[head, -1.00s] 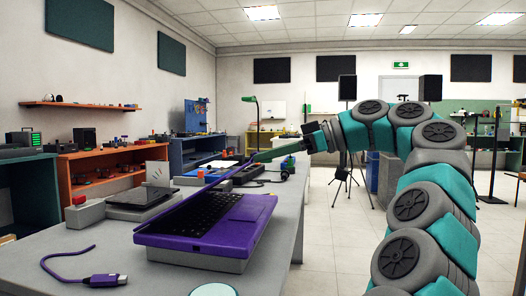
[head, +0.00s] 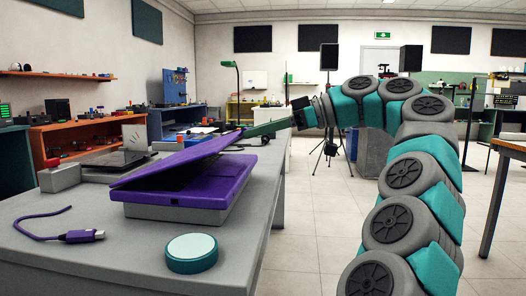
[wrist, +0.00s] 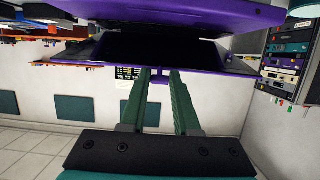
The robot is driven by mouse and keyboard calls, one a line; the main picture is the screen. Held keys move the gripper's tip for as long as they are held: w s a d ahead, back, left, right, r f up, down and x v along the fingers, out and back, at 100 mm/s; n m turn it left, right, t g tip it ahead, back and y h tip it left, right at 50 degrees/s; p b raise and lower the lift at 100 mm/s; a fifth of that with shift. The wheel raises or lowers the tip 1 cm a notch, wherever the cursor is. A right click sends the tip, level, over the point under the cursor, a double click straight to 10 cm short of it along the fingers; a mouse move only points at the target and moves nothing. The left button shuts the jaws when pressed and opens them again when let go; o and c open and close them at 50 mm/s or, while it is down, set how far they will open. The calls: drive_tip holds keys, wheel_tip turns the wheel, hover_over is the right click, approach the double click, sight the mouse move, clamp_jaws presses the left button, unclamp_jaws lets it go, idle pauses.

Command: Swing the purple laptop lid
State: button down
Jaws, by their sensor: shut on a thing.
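The purple laptop (head: 190,198) sits on a grey slab on the table. Its lid (head: 172,162) is tilted partly open, low at the left and raised at the right, above the dark keyboard. My gripper (head: 246,131) reaches in from the right with green fingers at the lid's raised edge. In the wrist view, the fingers (wrist: 160,76) are on either side of a small purple tab on the lid edge, shut on it. The dark inner face of the lid (wrist: 165,52) shows there, with the purple base (wrist: 190,12) above it in the picture.
Open floor (head: 310,215) is at the right.

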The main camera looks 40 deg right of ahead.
drive_tip(key=shift+s+d+f+b, duration=0.1)
drive_tip(key=shift+s+d+f, duration=0.05)
drive_tip(key=shift+f, duration=0.55)
drive_tip(key=shift+s+d+f+b, duration=0.15)
drive_tip(key=shift+s+f, duration=0.05)
drive_tip(key=shift+f, duration=0.45)
drive_tip(key=shift+s+d+f+b, duration=0.1)
drive_tip(key=shift+s+d+f, duration=0.05)
drive_tip(key=shift+f, duration=0.55)
drive_tip(key=shift+s+d+f, duration=0.1)
drive_tip(key=shift+s+f, duration=0.05)
drive_tip(key=shift+f, duration=1.35)
drive_tip(key=c, duration=0.6)
unclamp_jaws()
drive_tip(key=shift+o, duration=0.2)
drive_tip(key=shift+d, duration=0.1)
